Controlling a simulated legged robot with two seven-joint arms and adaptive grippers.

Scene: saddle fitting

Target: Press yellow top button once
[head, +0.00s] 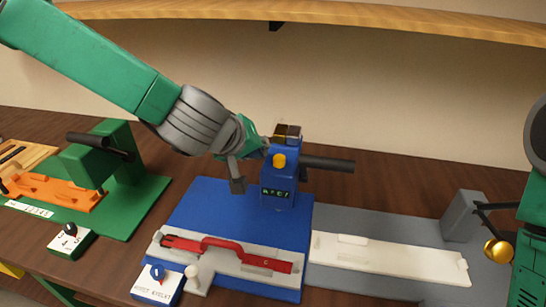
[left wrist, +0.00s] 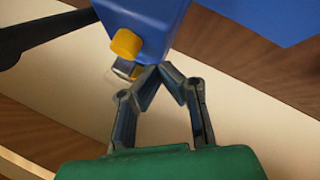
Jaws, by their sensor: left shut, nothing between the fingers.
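The blue station's upright column (head: 279,185) has a round yellow knob (head: 279,161) on its face above a small display. On its top sits a small brownish-gold block (head: 287,131), which may be the yellow top button. My left gripper (head: 266,145) is shut and empty, close beside the column's top on its left. In the left wrist view, the shut fingertips (left wrist: 163,70) are by the column's end. The round yellow knob (left wrist: 126,43) shows there, and a small yellow piece (left wrist: 135,73) is partly covered by a finger. I cannot tell whether they touch. My right gripper is out of view.
A black handle (head: 328,163) sticks out right of the column. A red part (head: 235,252) lies in the light fixture on the blue base (head: 200,205). A green station (head: 135,205) stands left, a grey one (head: 375,225) right. A wooden shelf (head: 350,20) runs above.

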